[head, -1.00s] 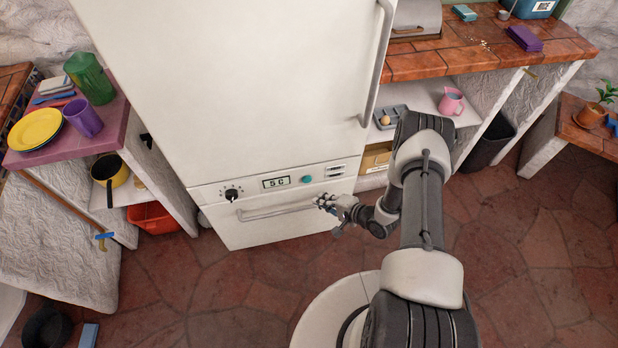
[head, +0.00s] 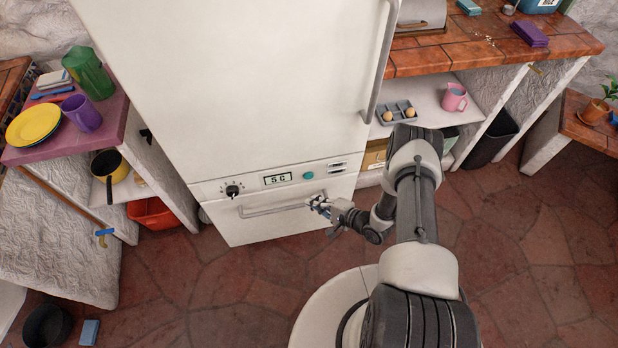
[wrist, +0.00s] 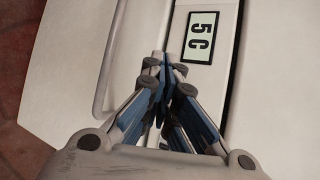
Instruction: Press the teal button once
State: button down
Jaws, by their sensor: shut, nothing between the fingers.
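The teal button (head: 308,175) is a small round button on the fridge's (head: 225,90) lower front panel, just right of the display (head: 278,180) that reads "5 C". My gripper (head: 314,200) is shut and empty, in front of the panel and a little below the button in the head view. I cannot tell how far it stands from the panel. In the wrist view my shut fingertips (wrist: 164,62) are beside the display (wrist: 201,37), and the teal button is not visible there.
A black dial (head: 232,191) sits left of the display. A drawer handle (head: 270,210) runs below the panel, close to my gripper. A shelf with an egg tray (head: 397,113) and a pink mug (head: 455,97) is at the right. The tiled floor (head: 260,290) in front is clear.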

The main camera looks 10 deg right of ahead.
aim_at(309, 175)
jog(key=w+b, duration=0.2)
jog(key=w, duration=0.4)
jog(key=shift+w+b, duration=0.2)
jog(key=shift+b, duration=0.25)
dwell(1.0)
jog(key=shift+w, duration=0.25)
jog(key=shift+w+b, duration=0.5)
jog(key=shift+b, duration=0.15)
dwell(0.5)
jog(key=shift+s, duration=0.9)
